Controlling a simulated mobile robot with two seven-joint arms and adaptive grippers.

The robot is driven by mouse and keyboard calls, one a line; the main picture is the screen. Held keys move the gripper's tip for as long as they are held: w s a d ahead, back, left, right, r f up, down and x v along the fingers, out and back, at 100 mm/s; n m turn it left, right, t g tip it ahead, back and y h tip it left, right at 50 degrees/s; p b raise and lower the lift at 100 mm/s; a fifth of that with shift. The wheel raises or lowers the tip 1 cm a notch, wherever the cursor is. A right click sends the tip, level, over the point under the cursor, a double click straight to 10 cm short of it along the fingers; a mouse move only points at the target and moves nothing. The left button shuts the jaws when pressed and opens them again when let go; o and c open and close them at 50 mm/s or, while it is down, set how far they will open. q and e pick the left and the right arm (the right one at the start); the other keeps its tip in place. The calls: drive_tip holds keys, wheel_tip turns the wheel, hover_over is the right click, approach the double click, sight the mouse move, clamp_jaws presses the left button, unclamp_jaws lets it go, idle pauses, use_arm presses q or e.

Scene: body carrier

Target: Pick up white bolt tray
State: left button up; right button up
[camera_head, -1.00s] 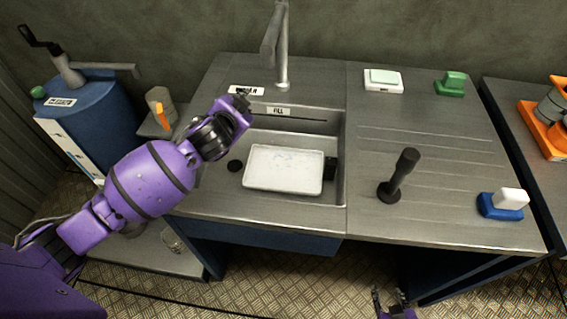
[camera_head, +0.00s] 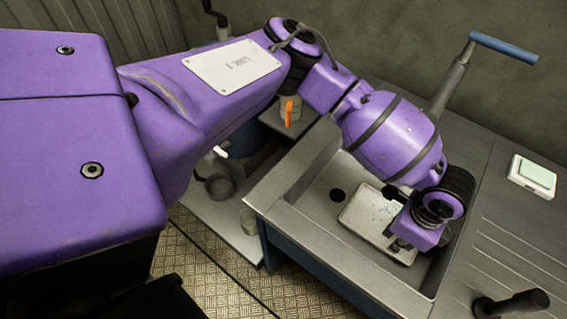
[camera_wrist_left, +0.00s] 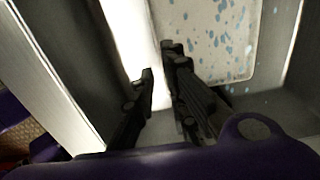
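The white bolt tray (camera_head: 368,214) is a shallow, light rectangle in the metal sink, partly covered by my left arm in the head view. My left gripper (camera_head: 398,245) reaches down at the tray's near right side. In the left wrist view, the tray's speckled floor (camera_wrist_left: 205,40) fills the upper right. The two dark fingers (camera_wrist_left: 158,62) point at its bright edge with a narrow gap between the tips. I cannot tell whether they press on the rim. My right gripper is not in view.
The sink's front wall (camera_head: 340,243) is close to the gripper. A drain hole (camera_head: 337,195) lies left of the tray.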

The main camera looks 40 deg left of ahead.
sight(382, 253)
use_arm(q)
drive_tip(key=f, duration=0.6)
drive_tip(key=shift+s+a+f, duration=0.1)
drive_tip(key=shift+a+f, duration=0.2)
drive_tip(key=shift+a, duration=0.05)
clamp_jaws()
drive_tip(key=shift+r, duration=0.15)
